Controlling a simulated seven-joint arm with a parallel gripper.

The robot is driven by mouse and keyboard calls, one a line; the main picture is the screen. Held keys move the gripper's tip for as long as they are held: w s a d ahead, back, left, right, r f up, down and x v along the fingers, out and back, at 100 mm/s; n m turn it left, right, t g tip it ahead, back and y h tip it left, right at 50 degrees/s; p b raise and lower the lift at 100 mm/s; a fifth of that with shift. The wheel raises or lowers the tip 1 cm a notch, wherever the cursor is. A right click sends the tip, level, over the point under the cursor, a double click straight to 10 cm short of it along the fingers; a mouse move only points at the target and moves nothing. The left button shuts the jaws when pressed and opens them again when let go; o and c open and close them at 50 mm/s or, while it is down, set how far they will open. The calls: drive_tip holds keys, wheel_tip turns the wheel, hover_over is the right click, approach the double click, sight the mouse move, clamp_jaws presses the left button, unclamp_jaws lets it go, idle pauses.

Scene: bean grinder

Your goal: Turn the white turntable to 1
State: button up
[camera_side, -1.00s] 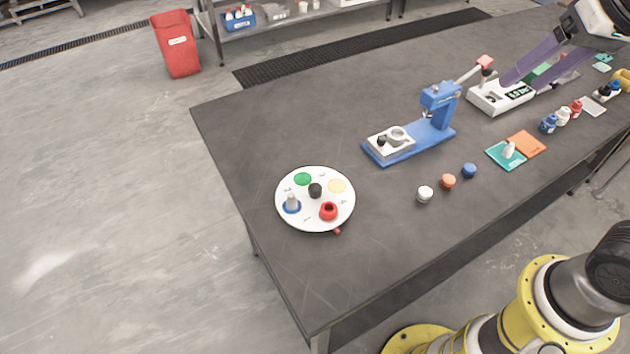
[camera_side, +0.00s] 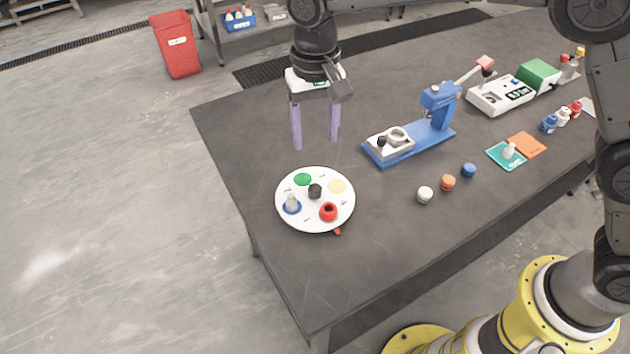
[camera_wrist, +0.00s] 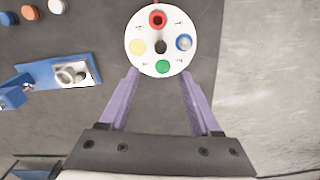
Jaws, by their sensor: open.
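The white turntable (camera_side: 318,221) lies near the left end of the dark table, with a black centre knob (camera_side: 315,191). Around the knob are a green spot (camera_side: 303,179), a yellow spot (camera_side: 337,186), a red ring (camera_side: 328,212) and a blue spot with a grey peg (camera_side: 292,204). A small red marker (camera_side: 337,231) sits at its front edge. Small marks on its top are too small to read. My gripper (camera_side: 315,146) is open and empty above and behind the turntable. In the wrist view the turntable (camera_wrist: 150,67) shows just beyond my spread purple fingertips (camera_wrist: 160,72).
A blue press (camera_side: 425,125) stands right of the turntable. White, orange and blue caps (camera_side: 447,182) lie in front of it. Teal and orange pads (camera_side: 526,144), a white scale (camera_side: 497,97) and small bottles (camera_side: 562,116) are further right. The table around the turntable is clear.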

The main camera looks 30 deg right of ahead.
sight(315, 187)
wheel_tip(315, 187, down, 14)
drive_tip(key=shift+s+r, duration=0.1)
drive_tip(key=shift+r, duration=0.1)
idle(0.4)
clamp_jaws()
drive_tip(key=shift+r, duration=0.1)
idle(1.2)
